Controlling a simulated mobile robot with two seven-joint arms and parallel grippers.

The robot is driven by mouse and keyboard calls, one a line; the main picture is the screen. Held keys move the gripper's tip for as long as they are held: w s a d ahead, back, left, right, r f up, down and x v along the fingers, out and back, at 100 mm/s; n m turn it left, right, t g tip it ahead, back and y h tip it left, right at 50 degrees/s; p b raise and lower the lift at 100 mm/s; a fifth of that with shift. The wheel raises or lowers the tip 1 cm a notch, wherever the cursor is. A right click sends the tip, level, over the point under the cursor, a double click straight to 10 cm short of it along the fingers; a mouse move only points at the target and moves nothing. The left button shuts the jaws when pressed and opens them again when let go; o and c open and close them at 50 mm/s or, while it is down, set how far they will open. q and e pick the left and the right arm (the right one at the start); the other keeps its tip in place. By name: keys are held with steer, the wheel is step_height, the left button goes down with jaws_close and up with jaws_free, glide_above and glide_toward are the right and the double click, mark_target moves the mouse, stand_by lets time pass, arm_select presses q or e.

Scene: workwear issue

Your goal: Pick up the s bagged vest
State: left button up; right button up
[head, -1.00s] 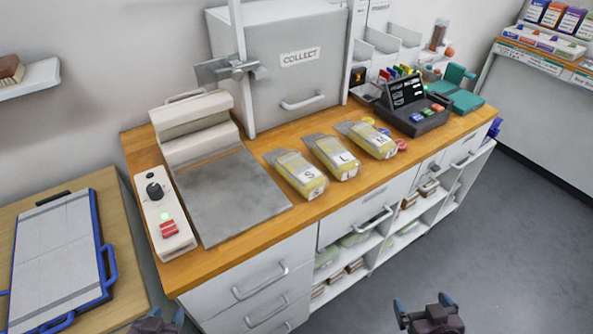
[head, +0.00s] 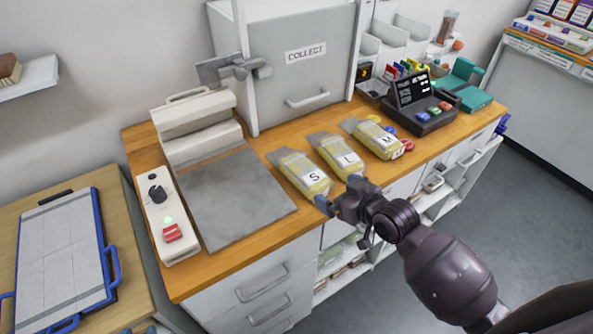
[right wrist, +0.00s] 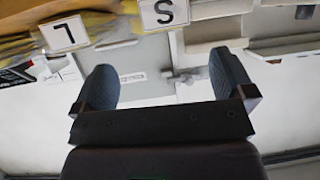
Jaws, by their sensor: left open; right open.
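The S bagged vest (head: 299,170), a clear bag with yellow inside and a white S label, lies on the wooden counter, leftmost of three. Its S label also shows at the top of the right wrist view (right wrist: 163,13). My right gripper (head: 340,194) is open and empty at the counter's front edge, close to the near ends of the S bag and the L bagged vest (head: 340,154). Its two fingers stand apart in the right wrist view (right wrist: 164,85). Only the fingertips of my left gripper (head: 139,330) show at the bottom edge.
The M bagged vest (head: 375,138) lies to the right. A grey plate with a sealer-like machine (head: 200,130) stands left of the bags. A grey COLLECT box (head: 305,75) stands behind. A dark console (head: 420,112) is at the right.

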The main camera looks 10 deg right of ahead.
mark_target(318, 180)
steer(key=shift+x, duration=4.75)
steer(key=c, duration=0.8)
steer(key=shift+o, duration=0.2)
steer(key=shift+r, duration=0.15)
